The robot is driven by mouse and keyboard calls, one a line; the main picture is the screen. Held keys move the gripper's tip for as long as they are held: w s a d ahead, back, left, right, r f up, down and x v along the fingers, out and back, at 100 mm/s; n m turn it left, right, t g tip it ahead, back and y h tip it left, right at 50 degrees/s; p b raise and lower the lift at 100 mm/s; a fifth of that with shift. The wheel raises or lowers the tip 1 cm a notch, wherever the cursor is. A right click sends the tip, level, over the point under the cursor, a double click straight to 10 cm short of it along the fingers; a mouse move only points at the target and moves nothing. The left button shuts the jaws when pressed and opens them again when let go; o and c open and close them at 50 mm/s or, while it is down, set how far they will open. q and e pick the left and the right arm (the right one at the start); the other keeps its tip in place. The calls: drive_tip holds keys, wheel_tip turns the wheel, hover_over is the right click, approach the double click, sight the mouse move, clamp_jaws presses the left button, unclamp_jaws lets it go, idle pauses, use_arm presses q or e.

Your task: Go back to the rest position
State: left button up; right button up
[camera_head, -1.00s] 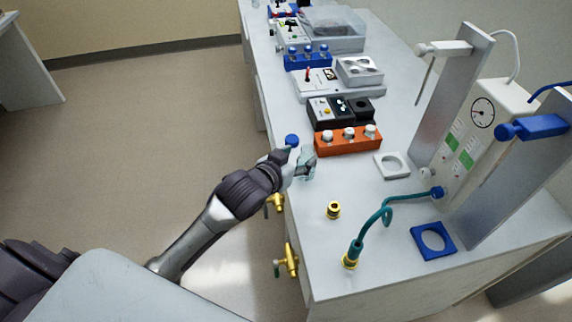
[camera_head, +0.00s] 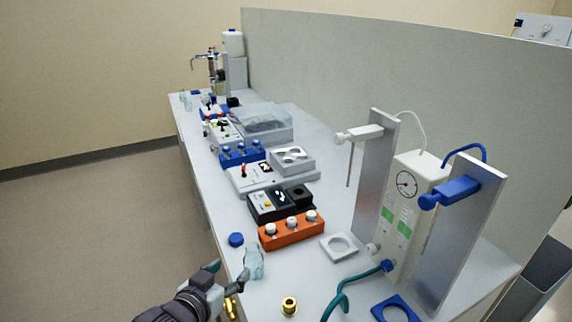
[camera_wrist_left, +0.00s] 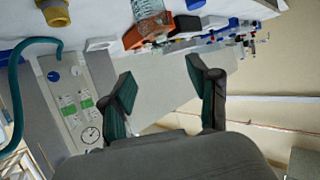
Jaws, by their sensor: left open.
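My left gripper (camera_head: 229,272) is at the near left edge of the bench, its fingers spread. A clear small bottle (camera_head: 254,262) stands on the bench just right of its fingertips; in this view one fingertip overlaps or nearly meets the bottle's side. In the left wrist view the gripper (camera_wrist_left: 160,88) is open with nothing between its fingers, and the bottle (camera_wrist_left: 150,12) is beyond them at the top edge. A round blue cap (camera_head: 236,239) lies on the bench behind the gripper. My right gripper is not in view.
An orange rack (camera_head: 291,232) with white-capped vials, a black device (camera_head: 270,204) and a white square ring (camera_head: 339,247) stand close by. A brass fitting (camera_head: 289,306) and a teal hose (camera_head: 345,290) are at the front. Open floor (camera_head: 90,230) lies to the left.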

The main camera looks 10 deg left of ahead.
use_arm(q)
drive_tip(key=s+a+f+g+y, duration=0.1)
drive_tip(key=s+f+g, duration=0.4)
drive_tip(key=s+f, duration=0.45)
drive_tip(key=s+f+g+y, duration=0.1)
drive_tip(key=s+f+g, duration=0.45)
drive_tip(key=s, duration=0.75)
wheel_tip(320, 180, down, 28)
drive_tip(key=s, duration=0.2)
drive_tip(key=s+a+f+g, duration=0.1)
drive_tip(key=s+a+f, duration=0.2)
drive_tip(key=s+f, duration=1.1)
drive_tip(key=shift+s+a+g, duration=0.15)
drive_tip(key=shift+s+g, duration=0.2)
drive_tip(key=shift+s, duration=0.45)
